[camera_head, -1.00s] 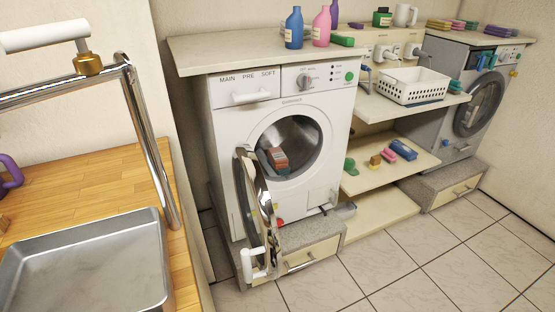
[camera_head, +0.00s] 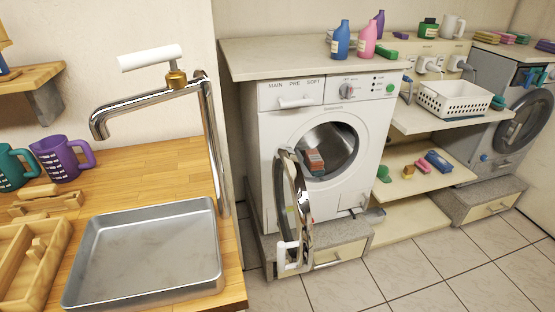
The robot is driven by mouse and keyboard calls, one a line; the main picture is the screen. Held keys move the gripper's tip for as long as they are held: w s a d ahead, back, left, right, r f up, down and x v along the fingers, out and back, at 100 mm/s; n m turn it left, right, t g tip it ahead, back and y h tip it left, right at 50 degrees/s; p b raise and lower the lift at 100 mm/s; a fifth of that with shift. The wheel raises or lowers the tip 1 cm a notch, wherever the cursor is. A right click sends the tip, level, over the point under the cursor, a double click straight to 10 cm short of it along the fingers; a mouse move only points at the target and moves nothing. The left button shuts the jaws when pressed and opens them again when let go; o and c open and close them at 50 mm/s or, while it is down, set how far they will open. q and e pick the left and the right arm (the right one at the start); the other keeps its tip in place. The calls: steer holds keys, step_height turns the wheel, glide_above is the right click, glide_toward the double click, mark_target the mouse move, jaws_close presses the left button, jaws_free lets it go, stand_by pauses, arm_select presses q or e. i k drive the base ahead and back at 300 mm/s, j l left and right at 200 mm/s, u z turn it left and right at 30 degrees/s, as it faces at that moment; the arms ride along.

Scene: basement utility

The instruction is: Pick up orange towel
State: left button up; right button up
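A folded reddish-orange and grey cloth-like item (camera_head: 316,160) lies inside the drum of the near washing machine (camera_head: 285,122). It is small in the view, and I cannot tell for sure that it is the orange towel. The machine's round door (camera_head: 294,205) stands open, swung out toward me. Folded cloths (camera_head: 492,38) in several colours lie on the counter at the far right; I cannot make out a clearly orange one there. Neither of my grippers is in view.
A metal sink basin (camera_head: 150,250) and a chrome faucet (camera_head: 150,100) occupy the wooden counter at left, with a purple jug (camera_head: 62,160). Shelves with a white basket (camera_head: 455,100) stand right of the machine. The tiled floor (camera_head: 430,270) in front is clear.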

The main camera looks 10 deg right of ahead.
mark_target(314, 161)
steer(key=l+u, duration=0.3)
steer(key=u, duration=0.15)
steer(key=l+u, duration=0.35)
steer(key=u, duration=0.15)
steer(key=l+u, duration=0.2)
steer(key=l, duration=0.2)
steer(key=k+l+u, duration=0.25)
steer(key=l, duration=0.15)
steer(key=k+l, duration=0.1)
steer(key=l, duration=0.3)
steer(key=k+l+u, duration=0.15)
steer(key=l, duration=0.3)
steer(key=k+l, duration=0.15)
steer(key=l, duration=0.25)
steer(key=k+l+u, duration=0.15)
steer(key=l, duration=0.65)
steer(key=k+l, duration=0.1)
steer(key=l, duration=0.3)
steer(key=i, duration=0.25)
